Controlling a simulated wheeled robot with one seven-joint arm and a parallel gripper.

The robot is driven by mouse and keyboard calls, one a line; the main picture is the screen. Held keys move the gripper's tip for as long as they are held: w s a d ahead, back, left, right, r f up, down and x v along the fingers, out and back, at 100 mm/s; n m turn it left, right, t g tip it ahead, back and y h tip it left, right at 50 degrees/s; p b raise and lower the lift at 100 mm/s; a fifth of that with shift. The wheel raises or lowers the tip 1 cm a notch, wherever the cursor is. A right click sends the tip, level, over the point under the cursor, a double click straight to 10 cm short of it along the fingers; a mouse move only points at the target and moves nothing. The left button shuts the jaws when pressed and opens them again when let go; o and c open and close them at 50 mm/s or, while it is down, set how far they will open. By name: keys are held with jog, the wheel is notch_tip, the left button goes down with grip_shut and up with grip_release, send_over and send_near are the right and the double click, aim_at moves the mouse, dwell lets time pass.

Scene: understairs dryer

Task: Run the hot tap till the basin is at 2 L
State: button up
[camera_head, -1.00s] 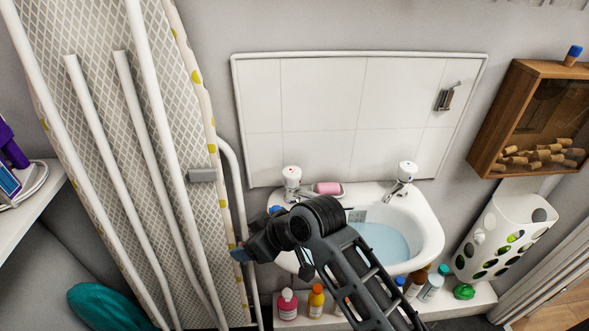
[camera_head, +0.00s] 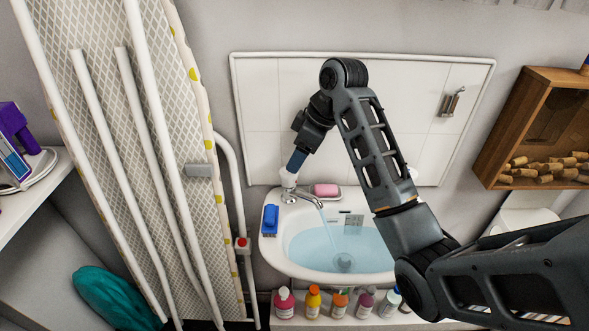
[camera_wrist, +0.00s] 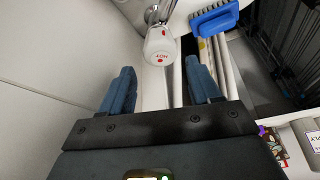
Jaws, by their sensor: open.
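The hot tap (camera_head: 288,180) is the left tap on the basin (camera_head: 273,243). Its white knob, marked HOT with a red dot, shows in the wrist view (camera_wrist: 161,46). A thin stream of water (camera_head: 328,230) runs from its spout into the basin, where pale blue water (camera_head: 310,247) lies. A small grey marked panel (camera_head: 353,224) is on the basin's back wall, too small to read. My gripper (camera_head: 296,162) is open at the knob. In the wrist view, the knob is just beyond and between the fingertips (camera_wrist: 160,76); contact cannot be told.
Several bottles (camera_head: 284,303) stand below. An ironing board (camera_head: 150,150) leans at left; a wooden cork box (camera_head: 525,125) hangs at right. My arm mostly hides the second tap.

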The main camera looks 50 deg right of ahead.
aim_at(289, 177)
jog(key=x, duration=0.6)
jog(key=c, duration=0.7)
